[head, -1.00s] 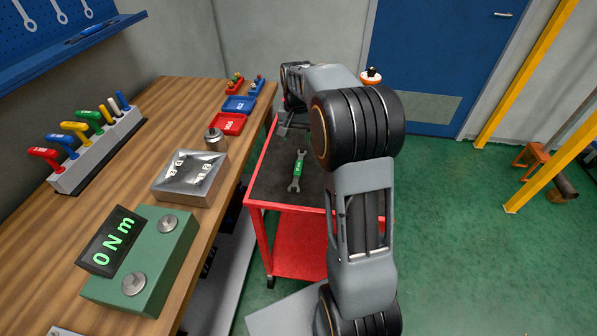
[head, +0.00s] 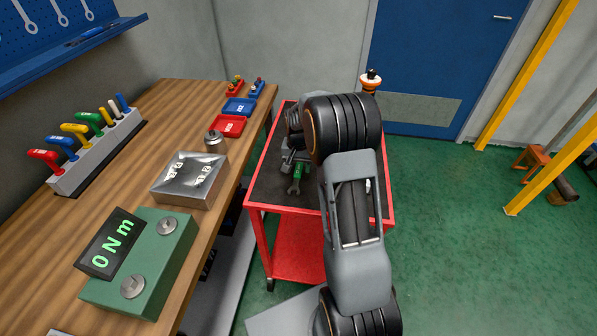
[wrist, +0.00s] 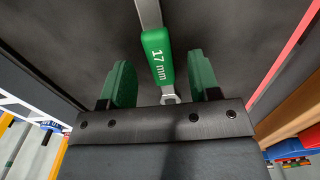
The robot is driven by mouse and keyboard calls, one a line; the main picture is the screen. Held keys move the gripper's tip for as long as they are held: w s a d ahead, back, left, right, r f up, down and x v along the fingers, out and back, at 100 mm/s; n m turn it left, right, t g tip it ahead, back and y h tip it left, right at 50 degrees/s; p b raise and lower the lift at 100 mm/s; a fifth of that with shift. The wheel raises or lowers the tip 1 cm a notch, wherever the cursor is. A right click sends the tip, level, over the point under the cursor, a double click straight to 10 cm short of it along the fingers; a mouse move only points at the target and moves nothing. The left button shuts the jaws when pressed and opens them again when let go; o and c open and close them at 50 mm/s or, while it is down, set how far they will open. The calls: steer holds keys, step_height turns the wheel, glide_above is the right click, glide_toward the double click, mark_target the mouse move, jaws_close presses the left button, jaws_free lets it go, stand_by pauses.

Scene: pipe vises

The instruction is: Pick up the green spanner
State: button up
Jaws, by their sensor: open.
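The green spanner (head: 298,172) lies on the dark top of the red cart (head: 259,189). My arm hides part of it in the head view; its near open jaw shows. In the wrist view the spanner's green grip (wrist: 158,57), marked "17 mm", runs between my gripper's two green finger pads. My gripper (wrist: 160,80) is open, with a gap on each side of the spanner. In the head view my gripper (head: 293,160) is low over the cart top at the spanner. Its exact height above the top is hard to tell.
The wooden workbench (head: 150,115) stands left of the cart, with a metal tray (head: 188,180), a red tray (head: 228,126) and a green torque tester (head: 140,262). An orange-and-white object (head: 371,81) is beyond the cart.

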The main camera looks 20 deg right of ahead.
steer(key=shift+f, duration=0.65)
jaws_close()
